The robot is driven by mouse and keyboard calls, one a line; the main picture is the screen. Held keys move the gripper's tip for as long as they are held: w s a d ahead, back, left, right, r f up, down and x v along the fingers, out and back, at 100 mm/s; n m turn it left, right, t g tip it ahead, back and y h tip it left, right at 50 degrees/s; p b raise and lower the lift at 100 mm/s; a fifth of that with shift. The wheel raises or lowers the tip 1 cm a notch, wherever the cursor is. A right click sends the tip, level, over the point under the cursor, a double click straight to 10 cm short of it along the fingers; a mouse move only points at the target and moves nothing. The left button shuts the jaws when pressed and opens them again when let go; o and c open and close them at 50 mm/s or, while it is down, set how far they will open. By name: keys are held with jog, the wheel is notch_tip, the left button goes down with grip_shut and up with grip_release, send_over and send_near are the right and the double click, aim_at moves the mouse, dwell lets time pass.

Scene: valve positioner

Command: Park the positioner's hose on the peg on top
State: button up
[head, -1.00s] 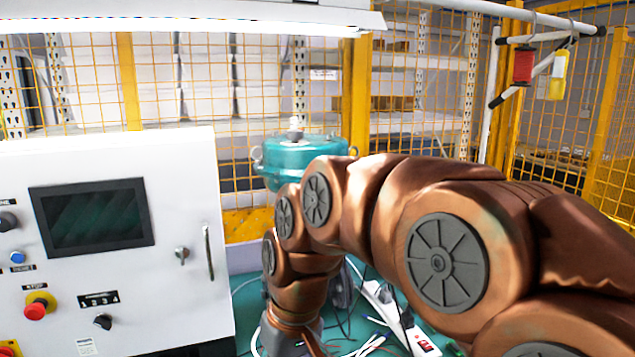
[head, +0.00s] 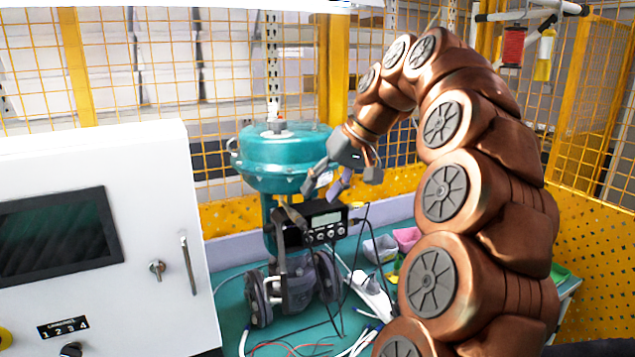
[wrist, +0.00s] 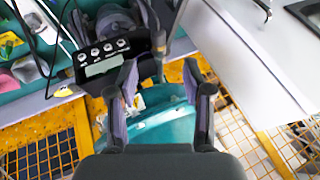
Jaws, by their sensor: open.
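The positioner (head: 322,222) is a black box with a display and several knobs, mounted on the valve below the teal actuator (head: 285,160). In the wrist view the positioner (wrist: 112,60) appears upside down at the upper left. Thin black lines (head: 362,235) hang at its right side; I cannot tell which is the hose. A small yellow piece (head: 357,205) shows by its top right corner. I cannot clearly make out the peg on top. My gripper (head: 322,190) is open and empty, just above the positioner and beside the actuator. Its two fingers (wrist: 160,72) stand apart.
A white control cabinet (head: 90,230) with a screen stands at the left. A power strip (head: 372,297), pink and grey bins (head: 405,238) and loose wires lie on the teal bench. A yellow mesh fence (head: 215,100) stands behind. A rail with spools (head: 513,45) hangs upper right.

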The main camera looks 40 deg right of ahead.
aim_at(302, 218)
jog(key=shift+p+x, duration=1.1)
jog(key=shift+x, duration=2.7)
jog(key=shift+w+d, duration=0.1)
jog(key=shift+d, duration=0.05)
grip_shut()
